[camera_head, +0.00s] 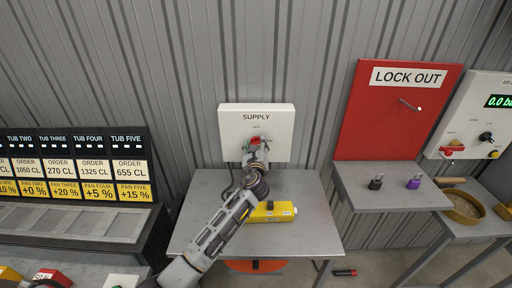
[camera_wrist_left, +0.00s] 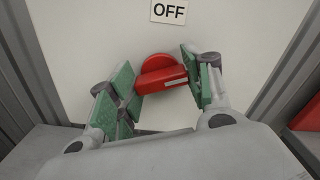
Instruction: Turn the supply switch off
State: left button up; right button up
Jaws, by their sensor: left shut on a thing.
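The supply switch is a red knob (camera_wrist_left: 162,74) on a white panel marked SUPPLY (camera_head: 285,120), fixed to the corrugated wall. In the left wrist view its grip bar with a white line lies nearly level, the line toward the right. An OFF label (camera_wrist_left: 169,11) sits above it. My left gripper (camera_wrist_left: 163,80) has its green-padded fingers on either side of the knob and is shut on it. In the head view the gripper (camera_head: 256,148) partly hides the knob. My right gripper is not in view.
A grey table (camera_head: 310,215) below the panel holds a yellow box (camera_head: 272,212) beside my left forearm. At right, a red LOCK OUT board (camera_head: 385,120) stands over a shelf with a black padlock (camera_head: 375,183) and a purple padlock (camera_head: 414,183). Tub signs (camera_head: 75,150) stand left.

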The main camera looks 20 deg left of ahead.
pick_arm(q)
jog(key=n+b, duration=0.2)
jog(key=n, duration=0.2)
jog(key=n+b, duration=0.2)
jog(key=n, duration=0.3)
jog(key=n+b, duration=0.2)
jog(key=n, duration=0.2)
jog(key=shift+a+f, duration=0.1)
jog(key=shift+f, duration=0.15)
jog(key=o, duration=1)
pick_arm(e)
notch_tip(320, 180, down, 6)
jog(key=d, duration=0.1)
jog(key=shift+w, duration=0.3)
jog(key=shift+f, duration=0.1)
pick_arm(q)
jog(key=shift+s, duration=0.25)
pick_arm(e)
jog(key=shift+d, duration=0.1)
pick_arm(q)
jog(key=shift+v, duration=5.85)
